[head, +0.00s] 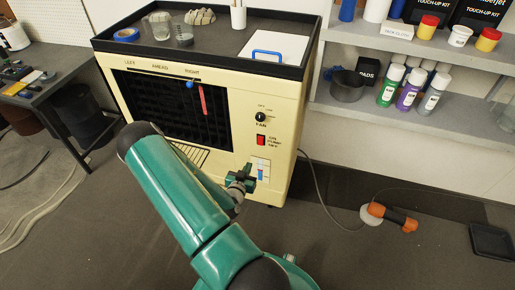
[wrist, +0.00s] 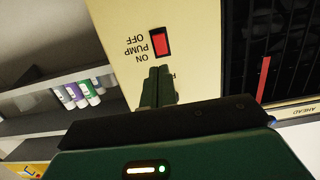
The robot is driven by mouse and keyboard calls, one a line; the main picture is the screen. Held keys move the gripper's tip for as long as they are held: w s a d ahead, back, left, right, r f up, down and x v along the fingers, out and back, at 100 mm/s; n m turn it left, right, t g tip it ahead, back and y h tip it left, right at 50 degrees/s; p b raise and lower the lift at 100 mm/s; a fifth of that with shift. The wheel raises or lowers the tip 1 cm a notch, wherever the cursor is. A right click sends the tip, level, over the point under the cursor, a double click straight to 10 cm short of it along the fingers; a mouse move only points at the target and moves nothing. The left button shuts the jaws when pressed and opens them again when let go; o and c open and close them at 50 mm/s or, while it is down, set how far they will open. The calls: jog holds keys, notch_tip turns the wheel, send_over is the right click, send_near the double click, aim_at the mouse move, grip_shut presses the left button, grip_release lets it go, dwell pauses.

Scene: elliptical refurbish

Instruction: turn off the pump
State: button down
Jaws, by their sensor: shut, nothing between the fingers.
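The pump switch (head: 261,140) is a small red rocker in a black frame on the cream front panel of the cooler (head: 285,150). Its label reads ON, PUMP, OFF. The red switch also shows in the wrist view (wrist: 160,43), where the label appears upside down. My gripper (head: 243,180) is shut and empty, in front of the panel and below and left of the switch in the head view. In the wrist view the closed fingertips (wrist: 158,72) point toward the switch, just short of it in the picture. I cannot tell whether they touch the panel.
A black fan knob (head: 260,117) sits above the switch. A dark louvred grille (head: 165,110) with a red strip is to the left. The cooler's top tray holds cups and tape. Shelves with bottles stand right; an orange tool (head: 392,217) and cord lie on the floor.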

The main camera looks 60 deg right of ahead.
aim_at(260, 143)
jog(key=x, duration=1.3)
jog(key=shift+d, duration=0.3)
jog(key=shift+f, duration=0.1)
jog(key=shift+d+f, duration=0.1)
jog(key=shift+d+h, duration=0.15)
jog(key=shift+h, duration=0.15)
jog(key=s+a+r, duration=0.1)
jog(key=s+a, duration=0.1)
jog(key=a, duration=1.2)
jog(key=shift+r, duration=0.2)
